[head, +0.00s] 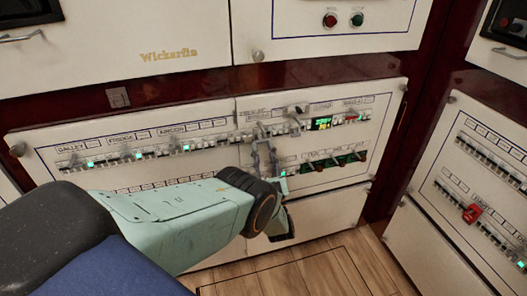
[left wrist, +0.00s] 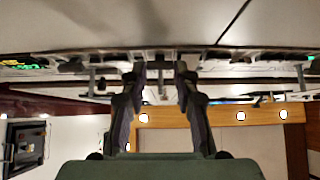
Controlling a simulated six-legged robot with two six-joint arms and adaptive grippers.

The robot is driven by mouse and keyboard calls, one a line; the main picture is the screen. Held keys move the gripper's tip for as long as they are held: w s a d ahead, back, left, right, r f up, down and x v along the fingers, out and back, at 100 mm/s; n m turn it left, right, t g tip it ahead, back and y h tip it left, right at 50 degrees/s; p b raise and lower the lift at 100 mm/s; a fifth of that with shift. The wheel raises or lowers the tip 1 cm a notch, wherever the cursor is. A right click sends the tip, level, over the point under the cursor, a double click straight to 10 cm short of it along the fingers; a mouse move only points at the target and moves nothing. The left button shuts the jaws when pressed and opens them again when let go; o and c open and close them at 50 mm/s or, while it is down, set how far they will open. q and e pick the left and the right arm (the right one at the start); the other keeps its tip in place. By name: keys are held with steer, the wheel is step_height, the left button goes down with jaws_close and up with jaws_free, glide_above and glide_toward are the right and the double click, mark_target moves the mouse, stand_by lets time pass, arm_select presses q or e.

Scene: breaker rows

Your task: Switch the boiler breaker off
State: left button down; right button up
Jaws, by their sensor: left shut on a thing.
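A white breaker panel (head: 215,112) has an upper row of breakers (head: 165,150) under small labels. I can read galley, fridge and aircon on the left; I cannot make out a boiler label. My left gripper (head: 262,132) is at the upper row, right of the panel's middle seam. In the left wrist view its two fingers (left wrist: 160,72) are close together against the row, shut on a small breaker lever (left wrist: 160,66). The fingers hide most of the lever, so its position and name cannot be told. My right gripper is not in view.
A lower row (head: 335,162) with dark levers and green lights lies right of my gripper. Another breaker panel with a red lever (head: 472,213) stands at the right.

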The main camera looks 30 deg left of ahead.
arm_select(q)
steer(key=shift+w+a+r, duration=0.1)
steer(key=shift+r, duration=0.15)
steer(key=c, duration=1)
jaws_free()
steer(key=shift+f, duration=0.15)
steer(key=v, duration=0.7)
steer(key=shift+s+d+f, duration=0.2)
steer(key=shift+d, duration=0.05)
